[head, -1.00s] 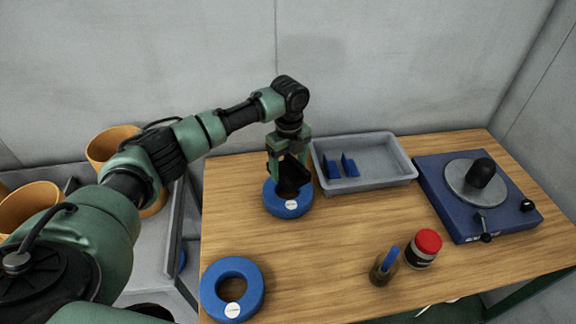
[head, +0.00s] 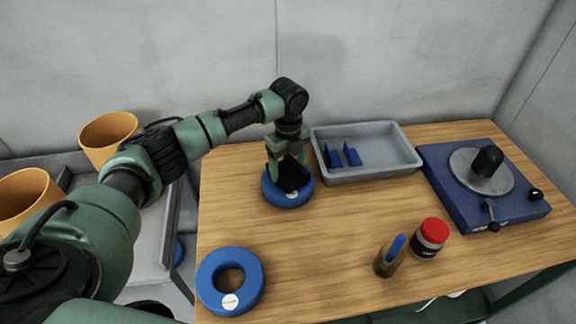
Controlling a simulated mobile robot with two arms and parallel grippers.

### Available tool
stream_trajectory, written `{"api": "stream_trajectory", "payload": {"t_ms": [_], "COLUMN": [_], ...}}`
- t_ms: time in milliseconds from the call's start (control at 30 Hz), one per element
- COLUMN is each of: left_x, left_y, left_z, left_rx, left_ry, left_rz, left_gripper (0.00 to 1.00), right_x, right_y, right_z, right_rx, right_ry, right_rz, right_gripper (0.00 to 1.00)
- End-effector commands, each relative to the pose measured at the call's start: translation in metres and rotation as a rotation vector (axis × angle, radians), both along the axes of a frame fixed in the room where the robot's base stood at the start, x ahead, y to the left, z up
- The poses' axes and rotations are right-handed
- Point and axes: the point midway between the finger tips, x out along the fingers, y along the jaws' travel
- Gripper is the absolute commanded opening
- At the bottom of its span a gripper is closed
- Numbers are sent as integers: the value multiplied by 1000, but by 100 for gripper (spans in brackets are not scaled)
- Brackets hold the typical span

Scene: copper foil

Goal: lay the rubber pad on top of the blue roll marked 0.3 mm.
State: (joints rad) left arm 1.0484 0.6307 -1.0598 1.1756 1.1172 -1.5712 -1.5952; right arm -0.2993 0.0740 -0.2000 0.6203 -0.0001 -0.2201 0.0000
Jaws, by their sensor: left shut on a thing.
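My left gripper (head: 288,166) points down, shut on the black rubber pad (head: 294,177). The pad is over the middle of a blue roll (head: 273,197) near the back left of the wooden table. It hides the roll's hole, and I cannot tell whether it touches the roll. A second blue roll (head: 213,276) lies flat at the table's front left corner, its hole open. Each roll has a small white label, too small to read, so I cannot tell which is marked 0.3 mm. My right gripper is out of view.
A grey tray (head: 400,170) with blue dividers stands right of the far roll. A blue machine (head: 459,201) with a round plate is at the right. A red-lidded jar (head: 433,232) and a small pot (head: 386,265) stand near the front. The table's middle is clear.

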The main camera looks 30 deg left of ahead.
Motion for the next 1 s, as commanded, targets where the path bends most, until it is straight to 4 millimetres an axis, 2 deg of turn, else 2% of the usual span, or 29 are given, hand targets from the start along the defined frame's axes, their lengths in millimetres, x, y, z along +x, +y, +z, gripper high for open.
{"api": "stream_trajectory", "payload": {"t_ms": [633, 667, 733, 1000], "left_x": [0, 0, 0, 0], "left_y": [0, 0, 0, 0], "left_z": [-8, -7, -7, -8], "left_rx": [0, 0, 0, 0], "left_ry": [-1, -1, -1, 0], "left_rz": [-1, -1, -1, 0], "left_gripper": [25, 78, 98, 98], "right_x": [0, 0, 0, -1], "right_y": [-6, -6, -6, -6], "right_z": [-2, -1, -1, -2], "right_rx": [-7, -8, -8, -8], "right_ry": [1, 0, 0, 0], "right_rz": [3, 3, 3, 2], "right_gripper": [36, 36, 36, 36]}}
